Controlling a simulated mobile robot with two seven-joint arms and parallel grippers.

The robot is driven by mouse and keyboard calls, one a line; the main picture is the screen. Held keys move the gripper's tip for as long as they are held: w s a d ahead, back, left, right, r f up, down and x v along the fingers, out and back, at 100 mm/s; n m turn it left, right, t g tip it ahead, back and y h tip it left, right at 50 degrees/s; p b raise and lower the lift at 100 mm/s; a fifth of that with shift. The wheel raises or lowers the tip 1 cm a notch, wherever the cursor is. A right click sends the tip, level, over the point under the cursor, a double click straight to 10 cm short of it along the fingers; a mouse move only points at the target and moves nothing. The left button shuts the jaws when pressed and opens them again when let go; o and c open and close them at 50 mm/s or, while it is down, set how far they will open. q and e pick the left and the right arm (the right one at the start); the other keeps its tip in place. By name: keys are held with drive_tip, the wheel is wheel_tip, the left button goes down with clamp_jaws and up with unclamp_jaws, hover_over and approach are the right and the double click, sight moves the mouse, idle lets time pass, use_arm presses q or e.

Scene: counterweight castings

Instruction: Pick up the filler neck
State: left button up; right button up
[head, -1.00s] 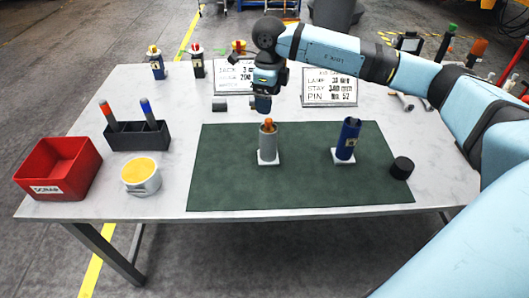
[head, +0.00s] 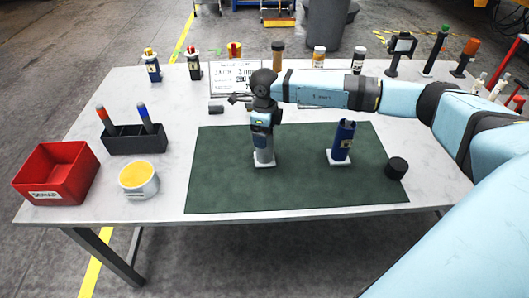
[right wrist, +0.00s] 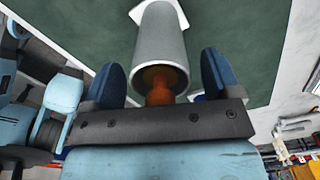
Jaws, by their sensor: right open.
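The orange-brown piece that I take for the filler neck (right wrist: 165,84) shows in the right wrist view at the mouth of a grey cylinder (right wrist: 160,38). In the head view this grey cylinder (head: 264,157) stands on a white square base on the green mat, and my right gripper hides its top. My right gripper (head: 263,138) points down over the cylinder. In the right wrist view the blue fingers of the right gripper (right wrist: 163,72) are apart, one on each side of the orange-brown piece. Contact cannot be told. My left gripper is not in view.
A blue cylinder (head: 342,142) on a white base and a black round piece (head: 396,168) are to the right. A red bin (head: 55,172), a black holder (head: 135,138) and a white tub (head: 138,181) stand left. The mat's (head: 300,192) front is clear.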

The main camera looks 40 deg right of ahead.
drive_tip(key=c, duration=1.4)
drive_tip(key=shift+r, duration=0.1)
clamp_jaws()
drive_tip(key=shift+r, duration=0.1)
